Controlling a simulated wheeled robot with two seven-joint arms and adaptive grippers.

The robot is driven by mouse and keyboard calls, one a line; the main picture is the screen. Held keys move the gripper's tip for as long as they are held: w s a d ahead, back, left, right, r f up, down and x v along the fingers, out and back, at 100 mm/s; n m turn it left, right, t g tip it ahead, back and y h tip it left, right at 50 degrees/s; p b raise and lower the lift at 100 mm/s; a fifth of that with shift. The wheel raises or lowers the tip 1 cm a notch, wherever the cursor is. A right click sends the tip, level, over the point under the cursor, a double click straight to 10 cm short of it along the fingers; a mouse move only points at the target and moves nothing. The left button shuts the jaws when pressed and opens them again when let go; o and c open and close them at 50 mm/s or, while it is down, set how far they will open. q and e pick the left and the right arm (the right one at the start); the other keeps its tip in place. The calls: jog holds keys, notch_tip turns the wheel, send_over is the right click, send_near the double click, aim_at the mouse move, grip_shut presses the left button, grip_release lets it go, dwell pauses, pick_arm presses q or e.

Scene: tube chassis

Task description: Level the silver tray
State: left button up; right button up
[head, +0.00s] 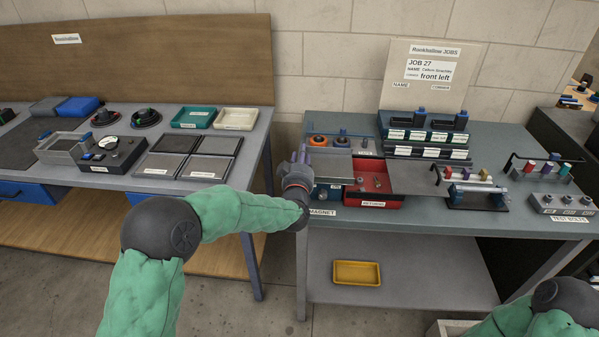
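A flat silver-grey tray or plate (333,166) lies on the right bench, left of the red tray (373,192). Another flat silver-grey plate (412,178) lies right of the red tray. I cannot tell which is the silver tray, and any tilt is too small to see. My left gripper (300,155) is at the left edge of the right bench, beside the first plate. Its fingers are small and seen from behind, so I cannot tell whether they are open or touching anything. Only part of my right arm shows at the bottom right; its gripper is out of view.
The right bench (400,221) also holds orange knobs (318,141), a labelled rack (428,135), coloured-handled tools (465,174) and a test-bolts block (563,204). A yellow tray (357,273) sits on its lower shelf. The left bench (246,150) holds several trays. A gap separates the benches.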

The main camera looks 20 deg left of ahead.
pick_arm(q)
jog(key=v, duration=0.9)
jog(key=shift+s, duration=0.4)
jog(key=shift+d, duration=0.1)
pick_arm(e)
jog(key=shift+s, duration=0.1)
